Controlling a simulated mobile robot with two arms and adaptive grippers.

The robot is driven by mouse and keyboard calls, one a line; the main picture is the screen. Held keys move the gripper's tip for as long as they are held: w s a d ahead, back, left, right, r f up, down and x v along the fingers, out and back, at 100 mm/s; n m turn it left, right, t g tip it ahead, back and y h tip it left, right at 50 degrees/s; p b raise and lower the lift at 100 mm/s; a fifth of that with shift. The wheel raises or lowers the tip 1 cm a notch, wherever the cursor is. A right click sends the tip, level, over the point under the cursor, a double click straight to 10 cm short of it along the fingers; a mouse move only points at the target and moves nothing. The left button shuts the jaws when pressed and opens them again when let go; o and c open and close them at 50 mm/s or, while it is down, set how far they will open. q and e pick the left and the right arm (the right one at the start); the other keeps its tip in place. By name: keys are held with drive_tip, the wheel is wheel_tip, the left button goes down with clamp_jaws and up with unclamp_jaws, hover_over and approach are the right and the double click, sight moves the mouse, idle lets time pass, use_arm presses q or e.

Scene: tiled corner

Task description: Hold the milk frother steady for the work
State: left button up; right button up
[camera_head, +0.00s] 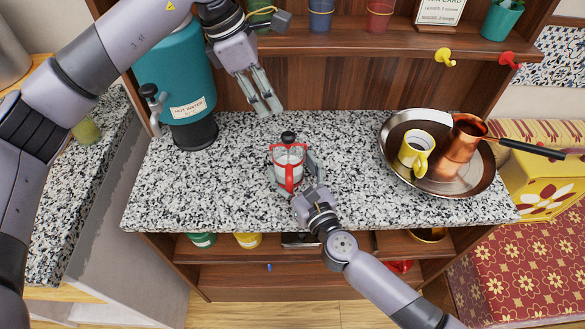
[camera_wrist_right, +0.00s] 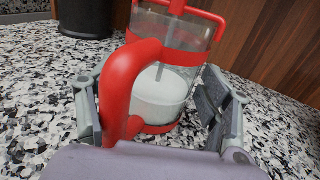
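The milk frother (camera_head: 288,158) is a clear jug with a red frame, red handle and dark top knob, upright on the speckled counter. In the right wrist view the frother (camera_wrist_right: 160,102) has white milk in its lower part. My right gripper (camera_head: 296,172) is low at its near side. In the right wrist view the fingers of my right gripper (camera_wrist_right: 150,108) stand open on either side of the handle and lower jug, with a gap on the right; contact on the left is unclear. My left gripper (camera_head: 267,110) hangs open and empty above the counter, behind and left of the knob.
A teal hot water urn (camera_head: 178,75) stands at the back left. A wide pan (camera_head: 400,118) at the right holds a yellow mug (camera_head: 414,146) and a copper pot (camera_head: 463,142) whose handle sticks out right. A shelf (camera_head: 345,45) runs above the back. Counter beside the frother is clear.

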sight(288, 134)
drive_tip(key=c, duration=1.5)
use_arm(q)
drive_tip(key=shift+o, duration=1.2)
drive_tip(key=shift+d+f, duration=0.2)
drive_tip(key=shift+d, duration=0.25)
drive_tip(key=d+f+n+y, duration=0.2)
drive_tip(key=n+y, duration=0.1)
drive_tip(key=shift+w+d+g, duration=0.2)
drive_tip(key=shift+d+g, duration=0.1)
drive_tip(key=shift+d, duration=0.1)
drive_tip(key=shift+w+d+f+n+y, duration=0.2)
drive_tip(key=shift+f+n+y, duration=0.25)
drive_tip(key=shift+n, duration=0.45)
drive_tip(key=shift+s+a+f, duration=0.1)
drive_tip(key=shift+f, duration=4.3)
drive_tip(key=c, duration=0.7)
